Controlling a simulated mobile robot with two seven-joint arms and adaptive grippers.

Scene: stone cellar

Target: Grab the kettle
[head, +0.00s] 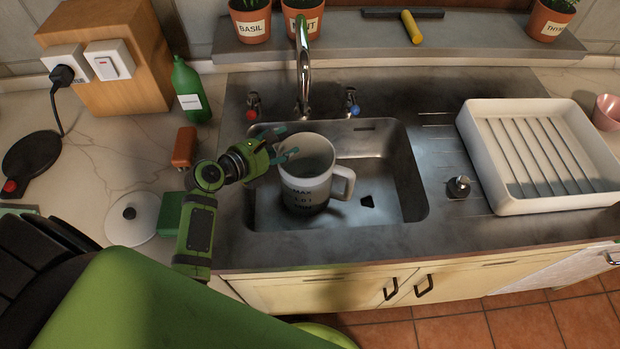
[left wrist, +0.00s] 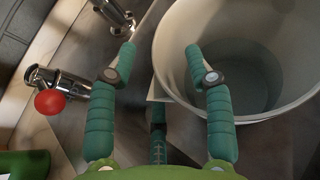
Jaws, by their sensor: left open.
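The white kettle (head: 306,185) stands upright and lidless in the sink, with MAX and level marks on its side and its handle to the right. Its open top also shows in the left wrist view (left wrist: 262,108), with water or a grey bottom inside. My left gripper (head: 287,145) is open and empty at the left side of the kettle's rim. In the left wrist view the gripper (left wrist: 160,55) has one finger outside the kettle and one overlapping its opening. I cannot tell whether that finger is inside or above it. My right gripper is not in view.
The tap (head: 303,70) rises behind the sink (head: 408,180), between red and blue knobs. A white lid (head: 140,215), a green bottle (head: 190,92) and a black round base (head: 32,160) are at left. A white drying rack (head: 475,150) stands at right.

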